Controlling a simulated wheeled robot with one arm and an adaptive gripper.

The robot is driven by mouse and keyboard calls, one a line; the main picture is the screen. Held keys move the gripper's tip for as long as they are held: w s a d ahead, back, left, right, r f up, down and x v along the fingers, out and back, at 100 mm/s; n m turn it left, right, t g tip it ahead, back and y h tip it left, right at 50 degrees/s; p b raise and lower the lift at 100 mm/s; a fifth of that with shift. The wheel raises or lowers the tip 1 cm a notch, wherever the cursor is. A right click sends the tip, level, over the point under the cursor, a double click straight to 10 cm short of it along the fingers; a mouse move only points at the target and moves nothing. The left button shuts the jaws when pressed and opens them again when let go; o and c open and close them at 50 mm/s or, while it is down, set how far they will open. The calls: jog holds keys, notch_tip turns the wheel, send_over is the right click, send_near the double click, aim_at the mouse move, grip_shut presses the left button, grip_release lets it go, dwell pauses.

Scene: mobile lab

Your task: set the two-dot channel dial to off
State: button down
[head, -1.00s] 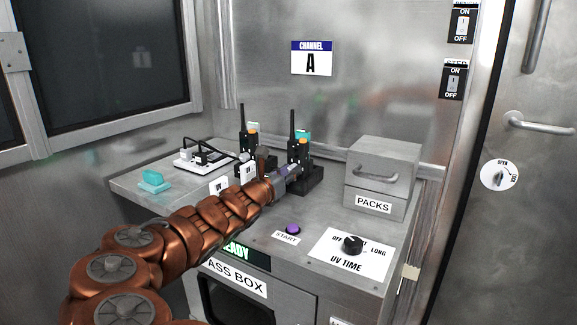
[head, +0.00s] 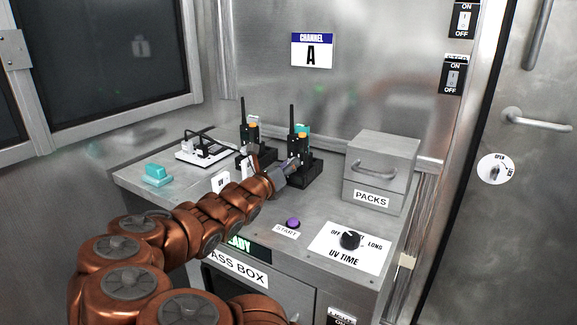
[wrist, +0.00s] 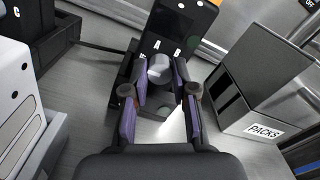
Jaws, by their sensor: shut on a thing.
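Two black radios stand upright in black bases on the bench: the left radio (head: 250,130) and the right radio (head: 299,146). My gripper (head: 291,168) is at the front of the right radio's base. In the wrist view my gripper (wrist: 160,78) has its purple-padded fingers on both sides of a round grey dial (wrist: 158,67), shut on it. The letters A and B show just above the dial on the black face.
A grey PACKS drawer box (head: 381,170) stands close on the right. A purple START button (head: 293,222) and the UV TIME knob (head: 350,240) are at the front. A white power strip (head: 203,150) and a teal block (head: 157,174) lie on the left.

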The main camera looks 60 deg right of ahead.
jog(key=c, duration=1.2)
grip_release()
jog(key=shift+a, duration=1.15)
jog(key=shift+s+a, duration=0.15)
jog(key=shift+a, duration=2.3)
jog(key=shift+s+a, duration=0.1)
jog(key=shift+a, duration=2.3)
